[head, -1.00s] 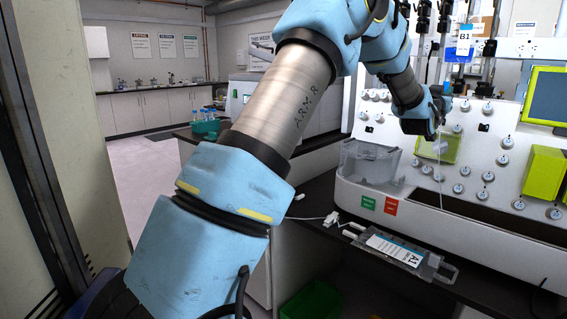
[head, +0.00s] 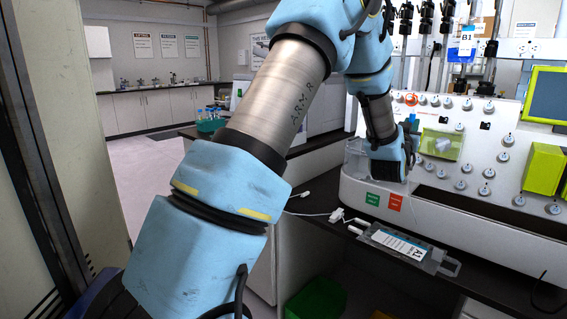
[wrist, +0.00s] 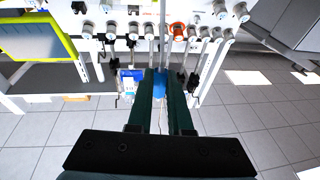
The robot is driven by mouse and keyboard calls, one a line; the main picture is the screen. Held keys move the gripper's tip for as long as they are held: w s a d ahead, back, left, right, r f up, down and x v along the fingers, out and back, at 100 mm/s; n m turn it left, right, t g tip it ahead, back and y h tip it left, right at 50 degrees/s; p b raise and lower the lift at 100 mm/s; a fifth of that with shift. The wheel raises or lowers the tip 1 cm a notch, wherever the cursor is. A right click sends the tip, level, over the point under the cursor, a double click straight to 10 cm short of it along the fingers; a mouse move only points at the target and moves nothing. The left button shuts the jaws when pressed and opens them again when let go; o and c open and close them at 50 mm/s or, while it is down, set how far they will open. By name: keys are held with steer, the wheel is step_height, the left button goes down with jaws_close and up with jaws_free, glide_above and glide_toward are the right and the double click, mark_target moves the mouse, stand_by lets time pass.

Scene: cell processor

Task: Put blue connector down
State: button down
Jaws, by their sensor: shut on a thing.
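My gripper (wrist: 160,76) is shut on the blue connector (wrist: 159,88), which shows between its two dark green fingers in the wrist view. Thin tubes run near it. In the head view my wrist is in front of the left part of the white cell processor (head: 460,205). I cannot tell whether the connector touches anything. A knob with an orange-red ring (head: 411,99) is on the panel above; it also shows in the wrist view (wrist: 178,30).
A bag labelled A1 (head: 400,244) lies on the dark bench before the machine. A white plug on a cable (head: 337,215) lies to its left. A bag labelled B1 (head: 466,45) hangs above. Yellow-green boxes (head: 543,170) and knobs project from the panel.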

steer(key=s+a+f+n+t+y, duration=0.1)
steer(key=s+a+f+y, duration=0.3)
steer(key=a+f, duration=0.9)
steer(key=s+a+f+n+t+y, duration=0.1)
steer(key=s+a+f+n+y, duration=0.2)
steer(key=a+f, duration=1)
steer(key=s+a+f+n+t+y, duration=0.1)
steer(key=s+a+f+y, duration=0.3)
steer(key=a+f, duration=0.9)
steer(key=s+a+n, duration=0.1)
steer(key=s+a, duration=0.2)
steer(key=a, duration=0.3)
steer(key=shift+f+n+t+y, duration=0.3)
steer(key=shift+f+n+y, duration=0.1)
steer(key=shift+w+a+r, duration=0.1)
steer(key=shift+r, duration=0.05)
